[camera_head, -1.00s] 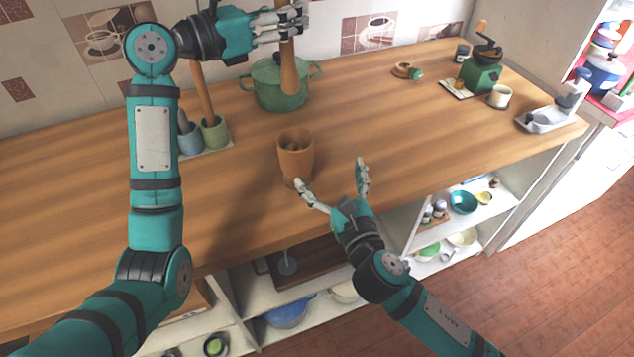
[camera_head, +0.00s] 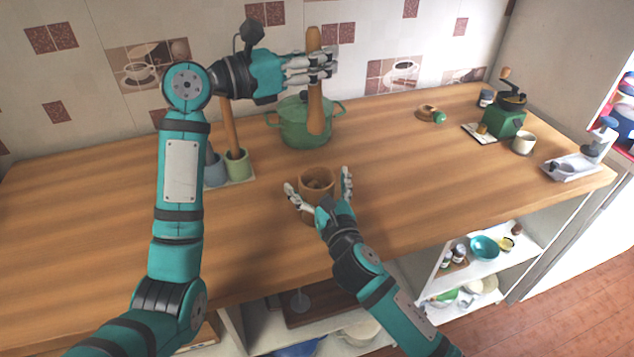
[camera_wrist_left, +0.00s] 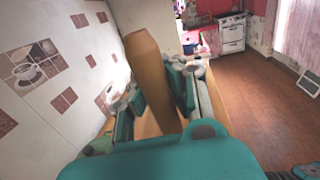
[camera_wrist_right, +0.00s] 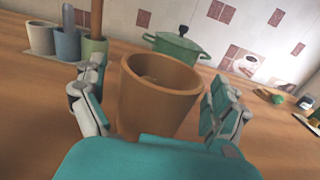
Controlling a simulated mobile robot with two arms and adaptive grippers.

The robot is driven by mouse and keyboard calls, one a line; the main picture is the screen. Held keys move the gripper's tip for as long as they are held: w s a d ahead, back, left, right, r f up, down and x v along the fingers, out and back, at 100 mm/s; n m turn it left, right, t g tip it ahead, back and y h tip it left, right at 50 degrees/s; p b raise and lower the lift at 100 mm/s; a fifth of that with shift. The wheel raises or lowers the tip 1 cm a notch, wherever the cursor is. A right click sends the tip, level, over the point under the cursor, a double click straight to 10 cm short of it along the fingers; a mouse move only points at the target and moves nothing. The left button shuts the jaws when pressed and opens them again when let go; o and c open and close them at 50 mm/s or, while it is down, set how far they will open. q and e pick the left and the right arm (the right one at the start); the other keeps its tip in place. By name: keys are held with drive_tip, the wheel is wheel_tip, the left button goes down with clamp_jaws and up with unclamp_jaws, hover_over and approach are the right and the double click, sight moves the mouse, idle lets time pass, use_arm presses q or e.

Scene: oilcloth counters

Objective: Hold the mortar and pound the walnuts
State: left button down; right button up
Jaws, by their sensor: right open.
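The wooden mortar (camera_head: 317,183) stands upright on the counter, with walnuts (camera_head: 318,185) showing as brown lumps inside. My right gripper (camera_head: 318,190) is open, its fingers on either side of the mortar. The right wrist view shows the mortar (camera_wrist_right: 157,95) between the spread fingers, with a gap at the right. My left gripper (camera_head: 312,68) is shut on the wooden pestle (camera_head: 316,105), held upright above and behind the mortar. The pestle (camera_wrist_left: 150,75) also shows between the fingers in the left wrist view. The walnuts are partly hidden by the mortar's wall.
A green lidded pot (camera_head: 292,125) stands behind the mortar. Small cups (camera_head: 236,165) with tall tools stand at left. A green grinder (camera_head: 503,120), a white cup (camera_head: 523,143) and a tray (camera_head: 570,167) are at right. The counter right of the mortar is clear.

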sight(310, 105)
drive_tip(key=shift+w, duration=0.25)
drive_tip(key=c, duration=1.4)
use_arm(q)
drive_tip(key=f, duration=0.7)
drive_tip(key=shift+d+f, duration=0.25)
drive_tip(key=shift+f, duration=0.05)
wheel_tip(310, 105, down, 8)
drive_tip(key=shift+f, duration=0.15)
